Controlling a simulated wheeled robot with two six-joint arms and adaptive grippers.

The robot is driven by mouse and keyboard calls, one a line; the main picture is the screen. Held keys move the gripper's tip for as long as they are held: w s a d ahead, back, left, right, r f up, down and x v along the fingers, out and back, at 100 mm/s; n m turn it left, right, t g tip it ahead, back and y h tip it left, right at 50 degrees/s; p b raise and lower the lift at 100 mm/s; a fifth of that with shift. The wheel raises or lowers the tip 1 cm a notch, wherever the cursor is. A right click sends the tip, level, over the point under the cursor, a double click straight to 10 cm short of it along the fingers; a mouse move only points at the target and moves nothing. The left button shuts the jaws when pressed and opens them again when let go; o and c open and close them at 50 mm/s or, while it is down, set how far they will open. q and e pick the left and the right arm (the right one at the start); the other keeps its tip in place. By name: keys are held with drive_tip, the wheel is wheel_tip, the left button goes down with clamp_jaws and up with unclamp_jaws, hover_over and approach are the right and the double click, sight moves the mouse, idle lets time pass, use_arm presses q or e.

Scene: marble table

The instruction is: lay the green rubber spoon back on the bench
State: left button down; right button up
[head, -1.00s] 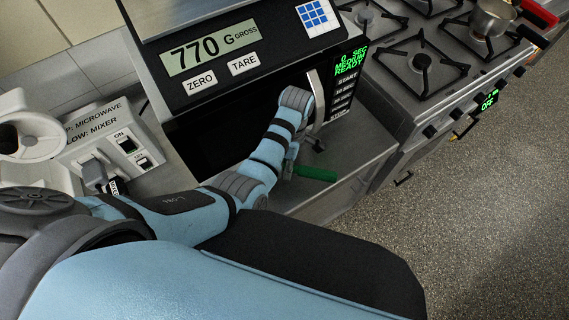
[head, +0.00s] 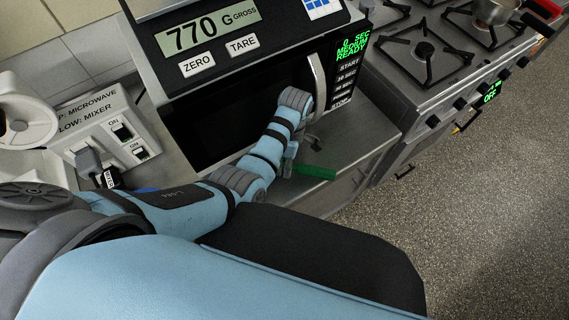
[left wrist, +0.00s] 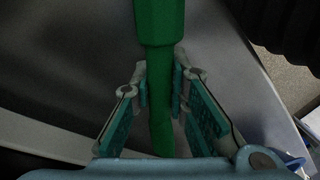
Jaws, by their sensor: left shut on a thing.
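The green rubber spoon (head: 314,171) shows in the head view at the front edge of the steel bench (head: 352,160), before the microwave. It also fills the upper middle of the left wrist view (left wrist: 159,22), its narrower part running down between the fingers. My left gripper (head: 290,165), partly hidden by my own arm in the head view, is shut on the spoon; the fingers (left wrist: 160,90) show on both sides of it in the left wrist view. I cannot tell whether the spoon touches the bench. My right gripper is not in view.
A microwave (head: 240,110) with a vertical handle stands behind my arm, a scale (head: 207,40) reading 770 g on top. A switch box (head: 107,130) with plugs is at the left. A gas stove (head: 440,65) with a pot (head: 495,12) stands right. Bare bench lies right of the spoon.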

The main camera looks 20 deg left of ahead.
use_arm(q)
drive_tip(key=shift+f, duration=0.25)
drive_tip(key=c, duration=1.5)
unclamp_jaws()
